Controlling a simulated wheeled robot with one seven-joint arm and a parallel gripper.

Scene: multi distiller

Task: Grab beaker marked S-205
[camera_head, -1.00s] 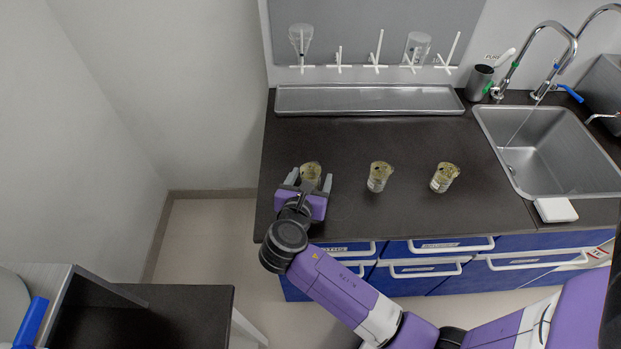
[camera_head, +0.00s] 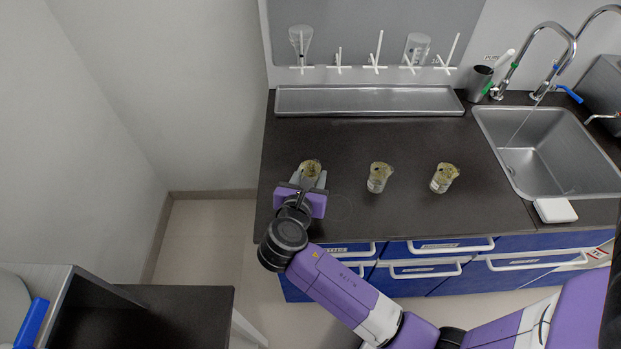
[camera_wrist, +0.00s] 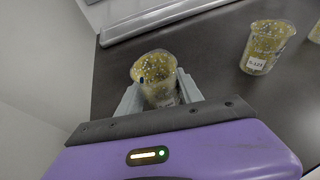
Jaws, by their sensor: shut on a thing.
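Three beakers with yellowish speckled contents stand in a row on the dark counter. The left beaker (camera_head: 310,169) is between the fingers of my gripper (camera_head: 309,182), which is shut on it. In the wrist view this held beaker (camera_wrist: 155,72) sits upright between the grey fingers of my gripper (camera_wrist: 158,94); its label is not readable. The middle beaker (camera_head: 379,177) stands apart to the right. It also shows in the wrist view (camera_wrist: 268,46) with a small white label, too small to read surely. The right beaker (camera_head: 444,178) stands further right.
A grey metal tray (camera_head: 370,110) lies along the back of the counter (camera_head: 340,145) below a drying rack with white pegs (camera_head: 376,66). A sink (camera_head: 548,150) is at the right. A wall rises beyond the counter's left edge.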

